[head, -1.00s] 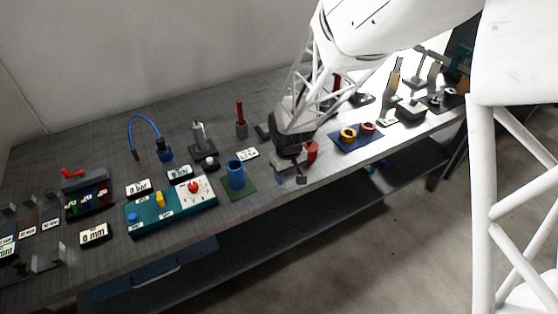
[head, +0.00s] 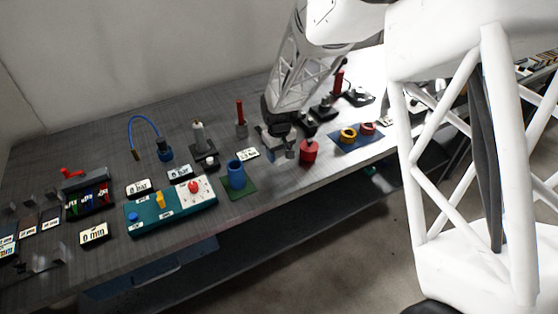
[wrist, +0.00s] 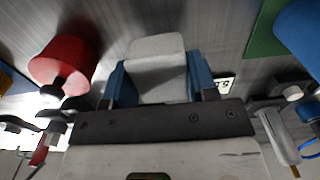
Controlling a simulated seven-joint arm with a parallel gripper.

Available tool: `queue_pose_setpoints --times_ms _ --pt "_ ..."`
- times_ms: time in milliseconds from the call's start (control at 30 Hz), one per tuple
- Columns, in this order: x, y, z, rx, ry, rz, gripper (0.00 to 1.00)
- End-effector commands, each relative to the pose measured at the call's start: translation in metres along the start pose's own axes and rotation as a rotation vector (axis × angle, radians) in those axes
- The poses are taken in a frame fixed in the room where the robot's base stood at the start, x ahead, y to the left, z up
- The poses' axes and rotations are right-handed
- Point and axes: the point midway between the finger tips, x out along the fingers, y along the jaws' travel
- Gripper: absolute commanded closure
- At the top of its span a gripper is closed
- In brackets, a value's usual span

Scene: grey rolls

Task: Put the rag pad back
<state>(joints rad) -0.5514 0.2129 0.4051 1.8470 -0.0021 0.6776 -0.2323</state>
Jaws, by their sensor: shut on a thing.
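The pale grey rag pad (wrist: 157,62) sits between the two blue fingers of my gripper (wrist: 158,78) in the wrist view. My gripper is shut on it, with one finger against each side. In the head view my gripper (head: 277,149) hangs over the grey bench, just left of the red can and right of the blue cup. The pad is hard to make out there.
The red can (head: 309,152) stands close on the right. The blue cup (head: 236,174) stands on a green mat (head: 241,192) to the left. A small label plate (head: 247,154) lies between. A blue mat (head: 346,143) with yellow and red rings is further right.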

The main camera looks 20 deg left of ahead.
Motion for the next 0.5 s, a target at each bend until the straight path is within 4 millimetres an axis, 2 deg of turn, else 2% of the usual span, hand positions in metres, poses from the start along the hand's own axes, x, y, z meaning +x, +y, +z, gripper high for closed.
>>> queue_pose_setpoints --times_ms 267,500 --pt "0.001 0.0 0.0 0.0 0.0 0.0 0.7" --pt "0.022 0.0 0.0 0.0 0.0 0.0 0.7"
